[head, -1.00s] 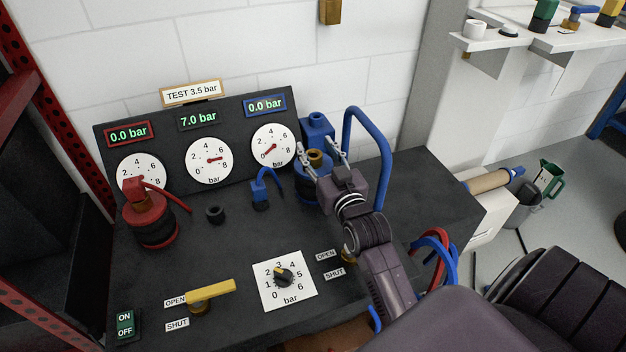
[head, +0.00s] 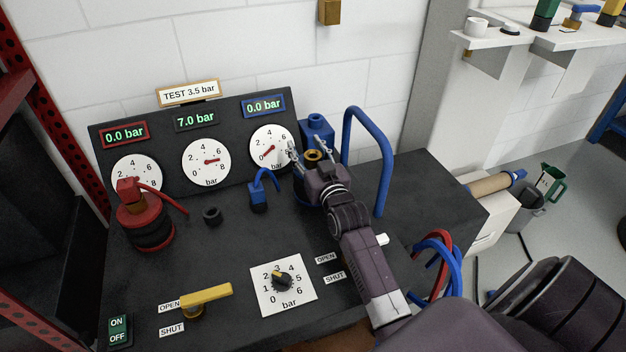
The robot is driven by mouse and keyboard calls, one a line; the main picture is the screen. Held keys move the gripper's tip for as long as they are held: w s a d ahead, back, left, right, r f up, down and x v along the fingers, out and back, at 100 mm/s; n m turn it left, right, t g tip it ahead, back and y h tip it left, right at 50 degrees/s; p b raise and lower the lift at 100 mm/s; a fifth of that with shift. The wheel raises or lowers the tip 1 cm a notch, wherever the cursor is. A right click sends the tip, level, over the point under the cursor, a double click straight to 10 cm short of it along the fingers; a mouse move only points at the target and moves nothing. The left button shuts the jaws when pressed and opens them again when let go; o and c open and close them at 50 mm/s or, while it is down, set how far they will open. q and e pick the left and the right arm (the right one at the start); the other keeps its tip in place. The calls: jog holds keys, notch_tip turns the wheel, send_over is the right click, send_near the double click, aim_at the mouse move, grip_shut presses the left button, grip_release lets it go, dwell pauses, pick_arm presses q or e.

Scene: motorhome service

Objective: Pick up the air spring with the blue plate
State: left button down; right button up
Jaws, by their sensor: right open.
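The air spring with the blue plate (head: 313,156) stands upright at the back right of the dark bench, below the right-hand gauge. Its brass-coloured top shows, but most of its body is hidden behind my right gripper. My right gripper (head: 309,149) is open, with one finger on each side of the brass top. I cannot tell whether the fingers touch it. The other air spring, with a red plate (head: 146,219), stands at the left of the bench. My left gripper is not in view.
A blue block (head: 317,128) stands just behind the blue spring. A tall blue hoop rail (head: 378,140) rises close to its right. A small blue hose fitting (head: 258,197) stands to its left. The gauge panel (head: 235,180) bounds the back. A yellow lever (head: 206,295) sits in front.

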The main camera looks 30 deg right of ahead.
grip_shut()
dwell(0.3)
dwell(0.4)
jog(key=shift+r, duration=0.45)
jog(key=shift+w+f, duration=0.1)
